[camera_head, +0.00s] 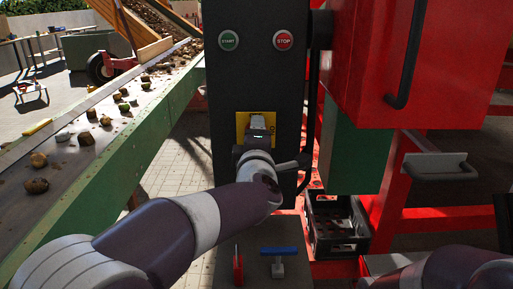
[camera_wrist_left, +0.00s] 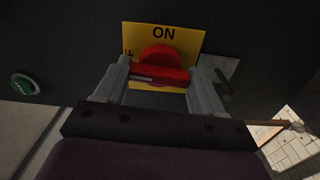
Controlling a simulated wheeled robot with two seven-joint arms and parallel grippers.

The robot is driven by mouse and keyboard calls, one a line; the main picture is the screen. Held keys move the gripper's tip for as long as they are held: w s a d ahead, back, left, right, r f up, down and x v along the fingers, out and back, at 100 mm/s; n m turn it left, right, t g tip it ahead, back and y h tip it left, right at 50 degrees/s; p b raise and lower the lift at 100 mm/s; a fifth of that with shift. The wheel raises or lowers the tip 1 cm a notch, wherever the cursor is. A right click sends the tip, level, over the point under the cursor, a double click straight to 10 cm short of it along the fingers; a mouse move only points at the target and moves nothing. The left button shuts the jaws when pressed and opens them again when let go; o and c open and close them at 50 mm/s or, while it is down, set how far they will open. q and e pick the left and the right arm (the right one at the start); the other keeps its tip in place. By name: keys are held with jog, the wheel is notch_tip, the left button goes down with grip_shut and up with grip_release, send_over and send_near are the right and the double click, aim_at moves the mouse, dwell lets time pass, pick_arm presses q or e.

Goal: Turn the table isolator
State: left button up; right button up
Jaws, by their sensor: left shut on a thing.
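The table isolator (camera_wrist_left: 160,58) is a red rotary knob with a bar handle on a yellow plate (camera_wrist_left: 188,40) marked ON at the top. In the left wrist view its bar lies roughly crosswise, slightly tilted. My left gripper (camera_wrist_left: 163,84) is shut on the bar, one finger at each end. In the head view my left gripper (camera_head: 259,128) is in front of the yellow plate (camera_head: 242,122) on the dark panel and hides the knob. Part of the lettering left of the knob is hidden by it. My right arm shows at the lower right; its gripper is not clearly visible.
Above the plate are a green START button (camera_head: 229,40) and a red STOP button (camera_head: 283,40). A conveyor (camera_head: 120,150) with potatoes runs along the left. A red cabinet (camera_head: 430,60) stands at the right. A black crate (camera_head: 338,245) and a blue-handled tool (camera_head: 279,251) are lower down.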

pick_arm(q)
jog(key=shift+f+n+b, duration=0.1)
jog(key=shift+n+b, duration=0.2)
jog(key=shift+n, duration=0.2)
jog(key=o, duration=1)
jog(key=shift+o, duration=0.2)
jog(key=shift+a, duration=0.1)
jog(key=shift+s, duration=0.1)
jog(key=s, duration=1.2)
jog(key=shift+s, duration=0.3)
